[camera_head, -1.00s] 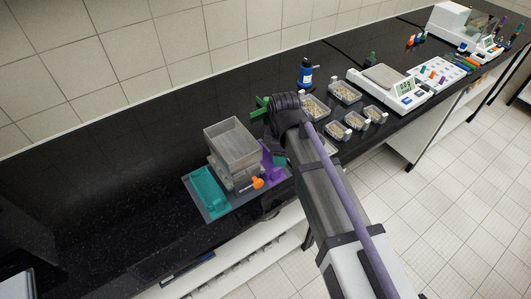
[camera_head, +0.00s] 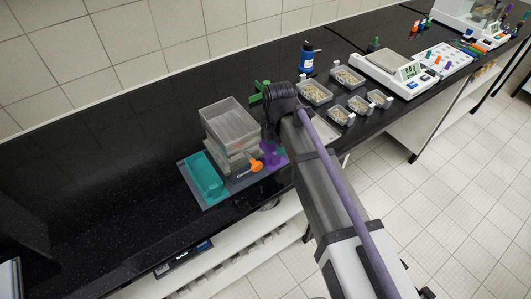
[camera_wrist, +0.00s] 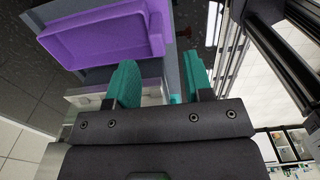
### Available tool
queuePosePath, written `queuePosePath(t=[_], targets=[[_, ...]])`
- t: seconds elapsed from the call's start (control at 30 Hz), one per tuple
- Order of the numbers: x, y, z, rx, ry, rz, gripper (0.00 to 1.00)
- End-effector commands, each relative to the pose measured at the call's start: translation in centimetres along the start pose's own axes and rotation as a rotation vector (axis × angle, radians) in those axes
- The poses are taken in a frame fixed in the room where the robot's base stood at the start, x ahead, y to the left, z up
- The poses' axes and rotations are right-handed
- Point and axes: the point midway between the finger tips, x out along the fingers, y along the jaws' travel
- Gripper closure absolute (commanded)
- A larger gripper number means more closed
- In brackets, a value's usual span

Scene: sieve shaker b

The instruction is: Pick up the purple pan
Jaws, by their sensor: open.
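The purple pan (camera_wrist: 105,35) is a shallow tray at the upper left of the wrist view. In the head view the purple pan (camera_head: 275,157) shows only in part, at the right of the sieve shaker, with my arm covering some of it. My gripper (camera_wrist: 160,80) has two teal fingers, spread apart with nothing between them. The fingertips are close to the pan's near right corner in the wrist view; I cannot tell if they touch it. The fingers are hidden behind my arm in the head view.
The shaker with its clear sieve stack (camera_head: 231,125) stands on a grey base, with an orange knob (camera_head: 257,165) in front. A teal pan (camera_head: 204,176) lies at its left. Sample trays (camera_head: 315,92), a blue bottle (camera_head: 307,60) and a balance (camera_head: 388,70) stand to the right.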

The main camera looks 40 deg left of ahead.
Motion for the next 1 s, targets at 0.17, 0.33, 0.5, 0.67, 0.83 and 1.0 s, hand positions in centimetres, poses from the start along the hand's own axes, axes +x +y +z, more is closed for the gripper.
queuePosePath(t=[0.17,0.33,0.5,0.67,0.83,1.0], targets=[[3.9,0.3,0.2,0.0,0.0,0.0,0.53],[5.2,0.2,0.2,0.001,0.0,0.0,0.53],[4.8,0.2,0.2,0.001,0.0,0.0,0.54],[4.8,0.2,0.2,0.001,0.0,0.0,0.69],[4.8,0.2,0.2,0.001,0.0,0.0,0.86],[4.8,0.2,0.2,0.001,0.0,0.0,1.0]])
